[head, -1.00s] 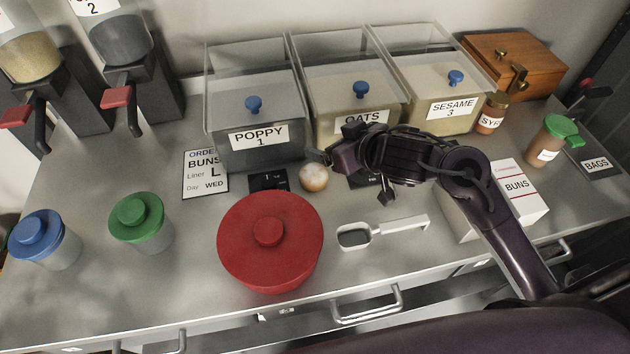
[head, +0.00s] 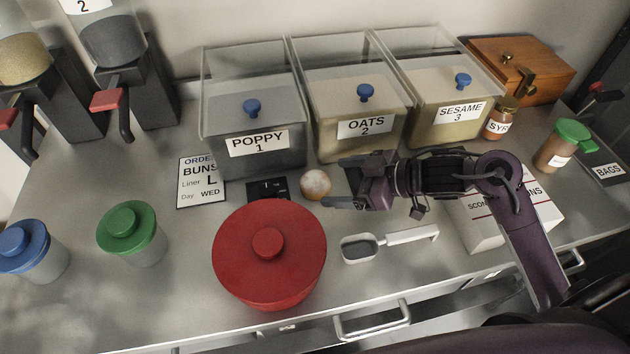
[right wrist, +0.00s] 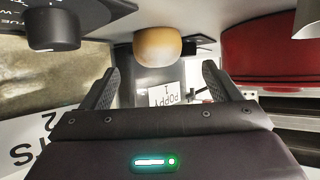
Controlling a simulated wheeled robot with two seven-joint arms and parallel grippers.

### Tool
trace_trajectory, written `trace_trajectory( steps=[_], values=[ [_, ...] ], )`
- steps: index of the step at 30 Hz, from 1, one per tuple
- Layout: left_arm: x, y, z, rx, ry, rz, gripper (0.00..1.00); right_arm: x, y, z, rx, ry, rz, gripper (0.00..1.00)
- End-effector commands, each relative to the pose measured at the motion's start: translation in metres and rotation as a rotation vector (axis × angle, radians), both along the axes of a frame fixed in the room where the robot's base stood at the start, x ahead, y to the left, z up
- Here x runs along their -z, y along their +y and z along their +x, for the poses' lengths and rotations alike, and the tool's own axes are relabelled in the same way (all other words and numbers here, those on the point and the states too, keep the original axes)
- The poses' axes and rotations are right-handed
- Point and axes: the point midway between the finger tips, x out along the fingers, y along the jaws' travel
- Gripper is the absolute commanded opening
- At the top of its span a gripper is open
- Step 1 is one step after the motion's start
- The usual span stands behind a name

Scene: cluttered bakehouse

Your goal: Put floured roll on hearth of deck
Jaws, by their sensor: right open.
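The floured roll (head: 316,184), small, round and tan with a whitish top, sits on the metal counter in front of the poppy and oats bins. In the right wrist view the roll (right wrist: 158,47) shows just beyond my fingertips, centred between them. My right gripper (head: 337,182) is open and empty, to the right of the roll, with its fingers pointing left at it. Its two fingers also show spread in the right wrist view (right wrist: 160,82). I cannot make out a deck or its hearth in these views. My left gripper is not in view.
A red lidded pot (head: 268,262) stands in front of the roll, and a scoop (head: 362,248) lies right of it. Bins labelled poppy (head: 258,143), oats (head: 365,127) and sesame (head: 460,112) stand behind. A black plate (head: 268,188) lies left of the roll.

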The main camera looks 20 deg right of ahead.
Motion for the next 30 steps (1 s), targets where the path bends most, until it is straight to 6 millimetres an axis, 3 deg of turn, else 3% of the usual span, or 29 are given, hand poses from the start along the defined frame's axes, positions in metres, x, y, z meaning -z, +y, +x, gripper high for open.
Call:
trace_trajectory(
  steps=[12,21,30],
  values=[
    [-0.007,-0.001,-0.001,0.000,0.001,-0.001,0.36,0.025,0.032,0.029,0.001,0.000,0.003,0.84],
    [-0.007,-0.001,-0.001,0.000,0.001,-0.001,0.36,0.029,0.035,0.031,0.000,0.000,-0.002,0.84],
    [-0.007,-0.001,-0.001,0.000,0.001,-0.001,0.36,0.029,0.035,0.031,0.000,0.000,-0.002,0.46]
  ],
)
